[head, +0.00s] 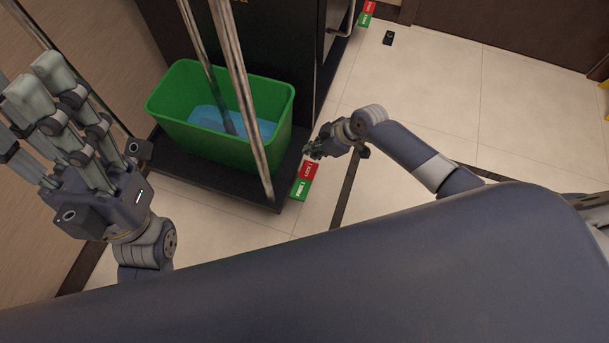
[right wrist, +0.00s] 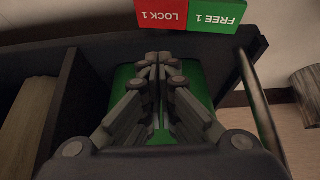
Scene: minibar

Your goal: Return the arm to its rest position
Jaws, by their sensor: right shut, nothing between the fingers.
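In the head view my right arm reaches in from the right. Its gripper (head: 315,149) is beside the right edge of the cart base, close to the red and green LOCK 1 / FREE 1 pedal (head: 301,187). In the right wrist view the right gripper (right wrist: 158,62) is shut and empty. The pedal shows there upside down (right wrist: 188,15), near the fingertips; I cannot tell whether they touch it. My left gripper (head: 38,78) is raised at the left, with nothing visible in it; whether its fingers are apart is unclear.
A dark cart base (head: 263,191) carries a green bin (head: 186,141) with blue contents. Another red and green pedal (head: 367,12) is farther back. A small black object (head: 388,38) lies on the tiles. Open floor extends right.

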